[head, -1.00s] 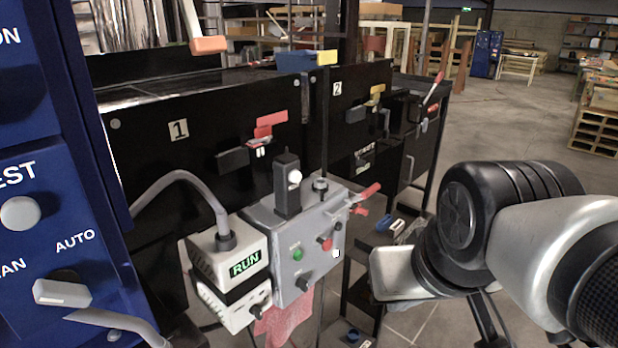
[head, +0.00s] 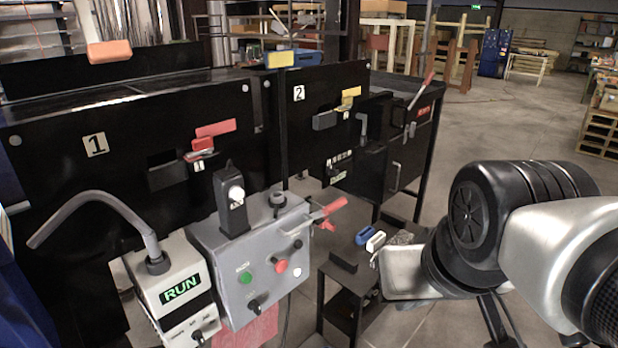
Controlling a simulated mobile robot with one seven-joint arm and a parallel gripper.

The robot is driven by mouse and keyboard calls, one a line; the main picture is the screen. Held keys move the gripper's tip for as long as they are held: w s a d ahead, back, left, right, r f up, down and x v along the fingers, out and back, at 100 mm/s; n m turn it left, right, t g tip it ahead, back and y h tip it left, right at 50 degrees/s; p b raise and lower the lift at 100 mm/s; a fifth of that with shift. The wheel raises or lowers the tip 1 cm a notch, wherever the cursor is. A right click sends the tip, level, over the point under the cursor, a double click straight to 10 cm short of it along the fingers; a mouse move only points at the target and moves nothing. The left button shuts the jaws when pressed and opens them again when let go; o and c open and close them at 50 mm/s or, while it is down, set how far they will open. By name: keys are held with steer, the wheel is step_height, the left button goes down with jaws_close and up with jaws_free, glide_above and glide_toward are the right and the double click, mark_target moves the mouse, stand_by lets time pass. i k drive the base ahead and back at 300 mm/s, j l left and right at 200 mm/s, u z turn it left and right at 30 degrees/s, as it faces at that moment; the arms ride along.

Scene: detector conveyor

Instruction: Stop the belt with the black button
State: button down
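A grey control box (head: 222,265) stands in front of the black conveyor frame (head: 60,160). Its sloped face carries a green button (head: 245,278), a red button (head: 281,266), a small white round part (head: 297,271) and a black knob-like control (head: 254,304). Another small dark control (head: 297,244) sits above the red one. I cannot tell which dark part is the black button. A white unit (head: 172,292) to its left shows RUN in green. My arm reaches in from the right, beside the box and apart from it; its gripper fingers are not visible.
A red-handled tool or lever (head: 328,211) sticks out from the box's right side. A black upright part (head: 232,205) and a bent grey pipe (head: 95,205) rise nearby. A low dark stand (head: 345,285) holds a blue item (head: 366,235). Open floor lies at right.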

mark_target(299, 243)
steer(key=i+l, duration=0.1)
steer(key=l, duration=0.2)
steer(key=i+l, duration=0.15)
steer(key=l, duration=0.15)
steer(key=i+l, duration=0.1)
steer(key=l, duration=0.2)
steer(key=u, duration=1.95)
